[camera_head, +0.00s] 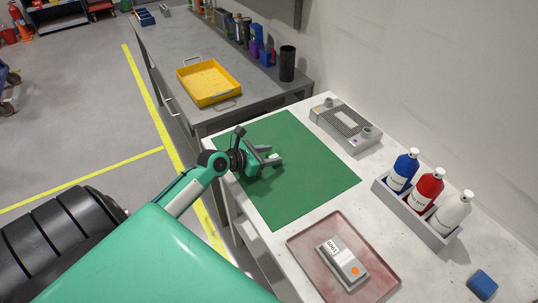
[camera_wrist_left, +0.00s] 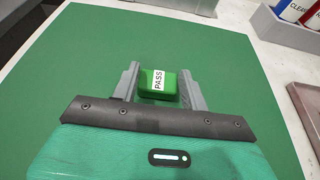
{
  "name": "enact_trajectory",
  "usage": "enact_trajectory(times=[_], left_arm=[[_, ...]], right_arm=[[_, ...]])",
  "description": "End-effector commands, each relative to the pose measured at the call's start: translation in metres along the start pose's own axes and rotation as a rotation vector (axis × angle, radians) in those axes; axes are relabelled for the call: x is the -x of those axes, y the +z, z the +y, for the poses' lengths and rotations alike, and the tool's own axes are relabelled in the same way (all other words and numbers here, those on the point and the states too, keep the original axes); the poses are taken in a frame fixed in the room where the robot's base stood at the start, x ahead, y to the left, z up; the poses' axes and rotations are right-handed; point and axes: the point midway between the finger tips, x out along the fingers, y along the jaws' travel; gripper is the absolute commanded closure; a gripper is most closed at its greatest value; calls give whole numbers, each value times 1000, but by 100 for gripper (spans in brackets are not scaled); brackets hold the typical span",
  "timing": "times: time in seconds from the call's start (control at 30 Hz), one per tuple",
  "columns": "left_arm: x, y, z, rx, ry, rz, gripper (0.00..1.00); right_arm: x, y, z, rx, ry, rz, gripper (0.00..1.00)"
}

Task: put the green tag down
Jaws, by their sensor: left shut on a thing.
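A green block-shaped tag with a white PASS label (camera_wrist_left: 157,84) sits between the two grey fingers of my left gripper (camera_head: 271,154) in the left wrist view. The gripper is shut on it. In the head view I cannot make the tag out against the green mat (camera_head: 308,180). The gripper is over the left part of the mat, its fingers pointing right. I cannot tell whether the tag touches the mat. My right gripper is not in view.
A reddish tray (camera_head: 302,252) with a grey labelled device (camera_head: 342,263) lies in front of the mat. A grey perforated unit (camera_head: 345,122) stands behind it. A bottle rack (camera_head: 412,214) and a blue block (camera_head: 482,284) are at right. The mat's middle is clear.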

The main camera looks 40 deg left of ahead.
Motion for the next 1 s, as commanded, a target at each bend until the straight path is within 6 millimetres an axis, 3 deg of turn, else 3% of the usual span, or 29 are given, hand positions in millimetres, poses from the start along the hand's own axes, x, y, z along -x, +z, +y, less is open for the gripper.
enact_trajectory(times=[0.13,0.17,0.27,0.67,1.0], left_arm=[[-1,-2,0,2,0,0,78],[-1,-2,0,1,0,0,52],[-1,-2,0,1,0,0,34],[4,0,0,0,0,2,34],[59,-2,-1,1,-1,3,34]], right_arm=[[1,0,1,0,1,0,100],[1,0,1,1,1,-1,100],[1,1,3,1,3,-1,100],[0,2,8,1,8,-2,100],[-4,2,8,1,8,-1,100]])
